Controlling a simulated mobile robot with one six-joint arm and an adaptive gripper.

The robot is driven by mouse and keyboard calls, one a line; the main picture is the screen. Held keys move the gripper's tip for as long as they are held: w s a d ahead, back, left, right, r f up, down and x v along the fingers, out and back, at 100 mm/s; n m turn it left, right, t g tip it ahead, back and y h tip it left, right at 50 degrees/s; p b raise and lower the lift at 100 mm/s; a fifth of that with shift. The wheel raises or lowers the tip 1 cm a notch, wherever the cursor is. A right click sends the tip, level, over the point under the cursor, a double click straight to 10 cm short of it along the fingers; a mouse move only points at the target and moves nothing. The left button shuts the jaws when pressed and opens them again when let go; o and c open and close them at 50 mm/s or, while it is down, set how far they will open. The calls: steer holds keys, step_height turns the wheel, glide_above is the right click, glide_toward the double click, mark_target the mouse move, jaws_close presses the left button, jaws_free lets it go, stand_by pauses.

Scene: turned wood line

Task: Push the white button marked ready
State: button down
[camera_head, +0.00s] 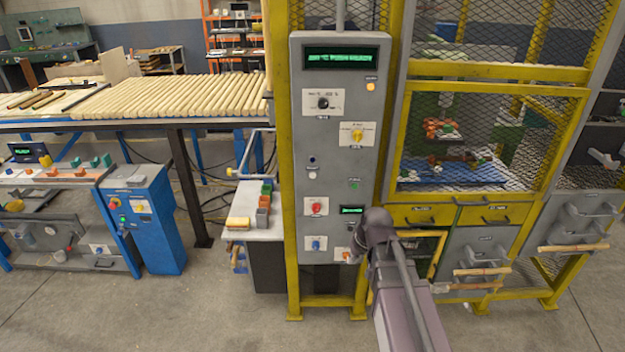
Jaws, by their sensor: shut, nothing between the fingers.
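The grey control panel (335,120) stands upright in a yellow frame. A small white round button (312,175) sits on its left side at mid height, below a dark round one; its lettering is too small to read. The panel's top display (341,58) shows green text that seems to end in "push ready". My arm comes in from the lower right. My gripper (357,246) is at its dark end, low in front of the panel's right edge, below and right of the white button. It is shut and empty; the fingertips are hard to make out.
The panel also bears a yellow knob (357,135), a red knob (316,206), a blue knob (316,244) and a green light (353,185). A yellow mesh cage (470,110) stands to the right. A white side shelf (255,190) with coloured blocks juts out left.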

mark_target(313, 175)
steer(key=w+a+r+n+t+y+b, duration=0.1)
steer(key=w+a, duration=0.4)
steer(key=w, duration=0.7)
steer(key=w+a+r+n+t+y+b, duration=0.1)
steer(key=w+a+t, duration=0.5)
steer(key=w, duration=0.6)
steer(key=shift+a+r+n+y+b, duration=0.15)
steer(key=shift+r+n+y+b, duration=0.15)
steer(key=shift+r+y+b, duration=0.9)
steer(key=shift+w+r+y+p, duration=0.1)
steer(key=shift+r+y+p, duration=0.1)
steer(key=shift+y+p, duration=0.1)
steer(key=shift+w, duration=4.25)
steer(key=shift+w, duration=0.85)
steer(key=shift+s, duration=0.85)
